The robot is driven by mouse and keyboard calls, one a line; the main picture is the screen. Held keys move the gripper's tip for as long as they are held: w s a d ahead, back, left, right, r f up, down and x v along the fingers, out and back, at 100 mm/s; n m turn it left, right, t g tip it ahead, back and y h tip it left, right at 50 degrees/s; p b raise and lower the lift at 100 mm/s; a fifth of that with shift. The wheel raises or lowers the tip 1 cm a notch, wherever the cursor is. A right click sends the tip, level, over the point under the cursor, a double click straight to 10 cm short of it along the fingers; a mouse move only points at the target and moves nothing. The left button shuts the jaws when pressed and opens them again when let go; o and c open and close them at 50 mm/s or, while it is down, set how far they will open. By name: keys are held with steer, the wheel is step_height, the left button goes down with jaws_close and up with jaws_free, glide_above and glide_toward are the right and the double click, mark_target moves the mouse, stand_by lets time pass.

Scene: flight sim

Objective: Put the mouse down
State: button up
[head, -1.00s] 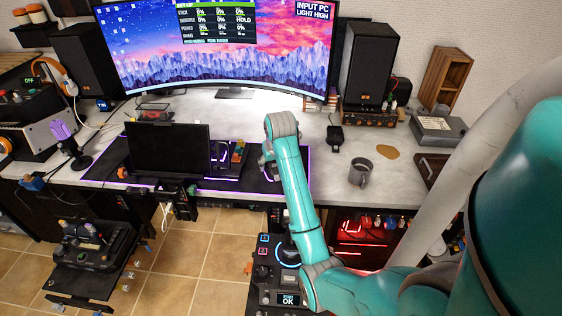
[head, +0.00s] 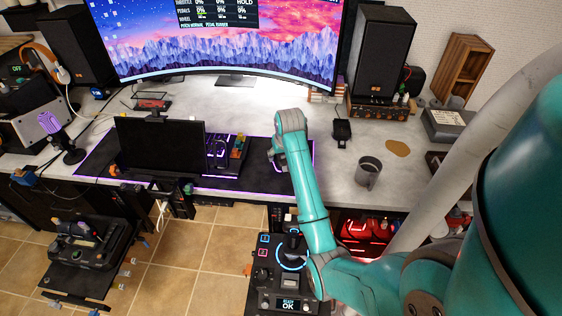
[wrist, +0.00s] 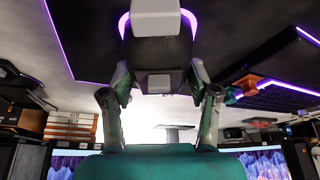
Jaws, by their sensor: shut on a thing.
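In the wrist view my gripper (wrist: 160,76) has its two fingers closed around the sides of a dark rounded body with purple glowing edges, which looks like the mouse (wrist: 155,50). A pale block covers part of it. In the head view my gripper (head: 277,160) is low over the right end of the black desk mat (head: 235,185). My teal arm and wrist mostly hide it and the mouse there. I cannot tell whether the mouse touches the mat.
A grey mug (head: 368,173), a tan coaster (head: 397,149) and a small black object (head: 342,132) lie to the right on the desk. A dark screen (head: 160,147) stands left. The wide monitor (head: 235,50) and a speaker (head: 380,55) stand behind. Some grey desktop is clear.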

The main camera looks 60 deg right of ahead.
mark_target(281, 161)
steer(key=shift+f, duration=1.75)
steer(key=o, duration=1.2)
steer(key=shift+f, duration=0.1)
steer(key=v, duration=1.2)
